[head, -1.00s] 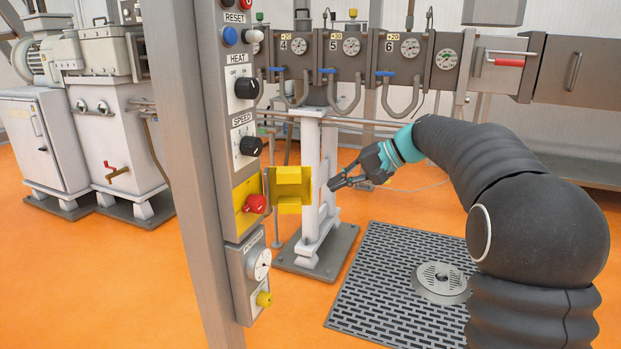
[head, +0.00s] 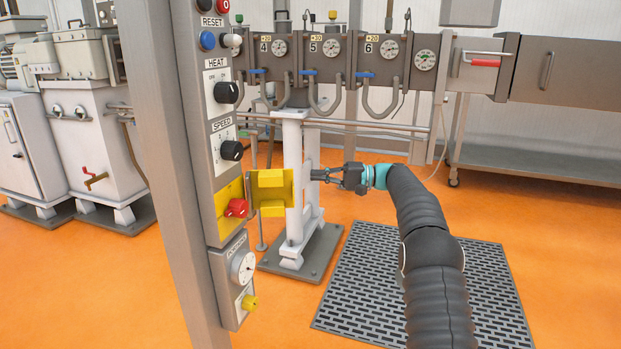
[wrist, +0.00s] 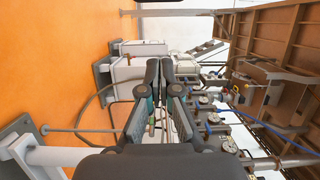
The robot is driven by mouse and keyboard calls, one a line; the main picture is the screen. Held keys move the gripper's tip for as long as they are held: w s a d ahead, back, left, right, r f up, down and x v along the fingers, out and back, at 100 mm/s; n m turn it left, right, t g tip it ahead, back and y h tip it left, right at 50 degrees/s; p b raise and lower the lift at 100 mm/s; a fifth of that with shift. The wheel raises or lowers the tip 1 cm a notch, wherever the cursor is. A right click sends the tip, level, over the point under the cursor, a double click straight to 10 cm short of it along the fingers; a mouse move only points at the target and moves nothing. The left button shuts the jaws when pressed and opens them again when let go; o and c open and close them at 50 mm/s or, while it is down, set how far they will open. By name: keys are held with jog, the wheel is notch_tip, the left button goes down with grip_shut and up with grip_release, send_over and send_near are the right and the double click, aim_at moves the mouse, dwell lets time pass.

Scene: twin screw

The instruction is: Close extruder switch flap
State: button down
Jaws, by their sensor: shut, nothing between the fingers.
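The yellow extruder switch flap (head: 272,192) stands open in the head view, swung out to the right from the yellow switch plate (head: 229,205) on the control column. The red switch knob (head: 236,208) is uncovered on that plate. My gripper (head: 314,175) is to the right of the flap at about its height, pointing left, with a visible gap between them in the picture. Its fingers are shut and empty; in the wrist view the fingertips (wrist: 166,68) are side by side. The flap and switch cannot be made out in the wrist view.
The grey control column (head: 180,160) carries the heat knob (head: 226,92), the speed knob (head: 231,150) and a lower dial box (head: 238,270). A white support post (head: 293,185) stands behind the flap. The extruder barrel with gauges runs behind. A floor grate (head: 400,285) lies under my arm.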

aim_at(291, 181)
jog(key=shift+s+a, duration=0.55)
jog(key=shift+a, duration=0.7)
jog(key=shift+s+a, duration=0.6)
jog(key=shift+a, duration=0.65)
jog(key=shift+s+a, duration=0.55)
jog(key=shift+a, duration=0.7)
jog(key=shift+s+a+b, duration=0.1)
jog(key=shift+b, duration=0.2)
